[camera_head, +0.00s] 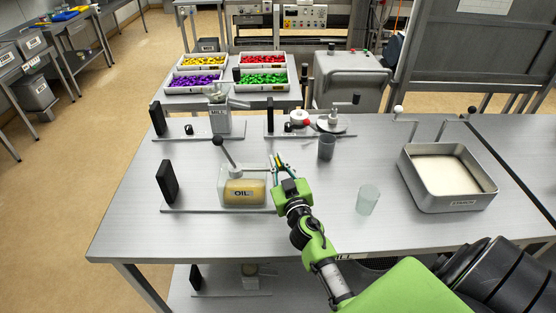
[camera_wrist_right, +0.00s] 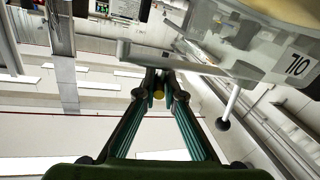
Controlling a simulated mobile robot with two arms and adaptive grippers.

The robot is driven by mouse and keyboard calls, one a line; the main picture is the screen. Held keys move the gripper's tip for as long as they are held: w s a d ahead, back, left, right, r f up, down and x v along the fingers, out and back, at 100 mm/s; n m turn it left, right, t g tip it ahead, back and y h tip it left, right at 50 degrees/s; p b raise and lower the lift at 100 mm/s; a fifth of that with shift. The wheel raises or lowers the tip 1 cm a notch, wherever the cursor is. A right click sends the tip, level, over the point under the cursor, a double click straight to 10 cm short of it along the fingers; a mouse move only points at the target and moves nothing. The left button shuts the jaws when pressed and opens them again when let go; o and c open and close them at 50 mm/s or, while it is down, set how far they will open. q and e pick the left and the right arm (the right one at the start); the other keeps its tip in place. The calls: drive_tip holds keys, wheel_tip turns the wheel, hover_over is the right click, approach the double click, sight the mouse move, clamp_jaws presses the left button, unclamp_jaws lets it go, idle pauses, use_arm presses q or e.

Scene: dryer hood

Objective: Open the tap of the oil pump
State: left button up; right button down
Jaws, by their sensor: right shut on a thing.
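The oil pump (camera_head: 228,180) stands on the table, left of the middle, with a yellowish tank labelled OIL. Its lever with a black ball knob (camera_head: 218,141) rises up and leans left. In the right wrist view the pump (camera_wrist_right: 270,50) fills the upper right, seen upside down. My right gripper (camera_head: 278,162) is at the right side of the pump. In the right wrist view its fingers (camera_wrist_right: 158,85) converge and are shut on a small part by the pump's grey bar, which I take to be the tap. The fingertips largely hide this part. My left gripper is not in view.
A translucent cup (camera_head: 367,199) and a grey cup (camera_head: 326,147) stand right of my gripper. A metal tray (camera_head: 450,203) of pale material is farther right. Other devices (camera_head: 221,120) stand behind the pump.

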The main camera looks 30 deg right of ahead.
drive_tip(key=n+y+p, duration=0.1)
drive_tip(key=n+y, duration=0.1)
drive_tip(key=y, duration=0.1)
drive_tip(key=shift+d+t, duration=0.1)
drive_tip(key=shift+t, duration=0.2)
drive_tip(key=n+y, duration=0.2)
drive_tip(key=y, duration=0.1)
drive_tip(key=n+y, duration=0.1)
drive_tip(key=y, duration=0.1)
drive_tip(key=shift+f+n+y, duration=0.2)
drive_tip(key=shift+n+y, duration=0.2)
drive_tip(key=shift+f+n+y, duration=0.1)
drive_tip(key=shift+n+y, duration=0.3)
drive_tip(key=shift+y, duration=0.2)
drive_tip(key=n+g+y+b, duration=0.3)
drive_tip(key=y+b, duration=0.2)
drive_tip(key=b, duration=0.2)
drive_tip(key=n+g+y+b, duration=0.4)
drive_tip(key=y+b, duration=0.1)
drive_tip(key=b, duration=0.3)
drive_tip(key=shift+s+f+n, duration=0.1)
drive_tip(key=shift+f+n, duration=0.1)
drive_tip(key=shift+n, duration=0.1)
drive_tip(key=shift+a+r+n+g+y+b, duration=0.15)
drive_tip(key=shift+a+n+g+y+b, duration=0.25)
drive_tip(key=shift+b, duration=0.6)
drive_tip(key=shift+d, duration=0.1)
